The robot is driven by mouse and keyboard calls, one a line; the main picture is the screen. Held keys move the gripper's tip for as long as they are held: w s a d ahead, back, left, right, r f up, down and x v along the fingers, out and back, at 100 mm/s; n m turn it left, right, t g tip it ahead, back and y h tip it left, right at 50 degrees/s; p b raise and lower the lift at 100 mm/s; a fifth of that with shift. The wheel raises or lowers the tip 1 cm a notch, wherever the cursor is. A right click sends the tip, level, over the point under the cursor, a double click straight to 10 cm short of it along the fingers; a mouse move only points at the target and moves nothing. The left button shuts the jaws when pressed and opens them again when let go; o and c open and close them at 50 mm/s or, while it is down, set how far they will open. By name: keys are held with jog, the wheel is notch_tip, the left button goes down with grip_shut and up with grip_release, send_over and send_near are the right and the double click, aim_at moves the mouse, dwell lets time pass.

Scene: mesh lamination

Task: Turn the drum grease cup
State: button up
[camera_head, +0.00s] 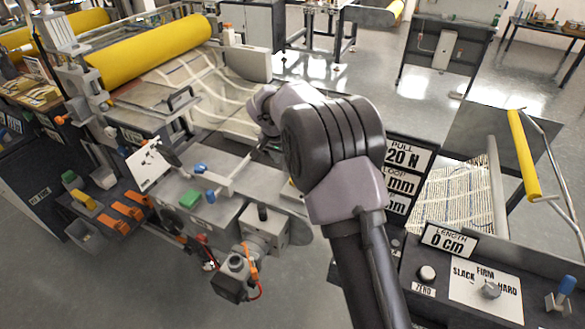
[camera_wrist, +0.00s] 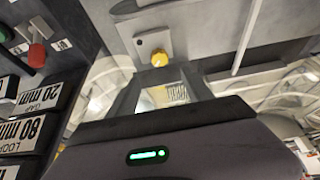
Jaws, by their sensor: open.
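A yellow round knob (camera_wrist: 159,58) on a small pale grey plate shows in the wrist view, and it looks like the grease cup. My gripper (camera_wrist: 160,76) is open, with a grey finger on each side of an empty gap. The knob lies just beyond the fingertips, near the middle between them; I cannot tell the exact distance, but nothing is gripped. In the head view, my arm hides most of the gripper and I cannot make out the cup clearly.
A pale rod (camera_wrist: 247,38) stands right of the knob. A panel with a red knob (camera_wrist: 37,55) and a green knob is at left. A yellow roller (camera_head: 150,52) lies behind, and a control panel (camera_head: 470,285) is at right.

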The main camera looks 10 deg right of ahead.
jog(key=v, duration=0.5)
jog(key=shift+r+p, duration=0.2)
jog(key=shift+p, duration=0.15)
jog(key=shift+s+r, duration=0.1)
jog(key=s+d+r+y+b, duration=0.1)
jog(key=s+r, duration=0.2)
jog(key=s, duration=0.4)
jog(key=s+r+n+y+b, duration=0.1)
jog(key=s+r+b, duration=0.1)
jog(key=s+r, duration=0.35)
jog(key=s+d+r+y+b, duration=0.1)
jog(key=s+r, duration=0.1)
jog(key=s, duration=0.6)
jog(key=s+a+f+n+t+y+b, duration=0.1)
jog(key=s+f, duration=0.1)
jog(key=s, duration=0.7)
jog(key=s+a+f+t+b, duration=0.1)
jog(key=s+f, duration=0.2)
jog(key=s, duration=0.6)
jog(key=shift+s+a+f+n+y+b, duration=0.15)
jog(key=shift+s+f+n+y+b, duration=0.15)
jog(key=shift+n+y+b, duration=0.1)
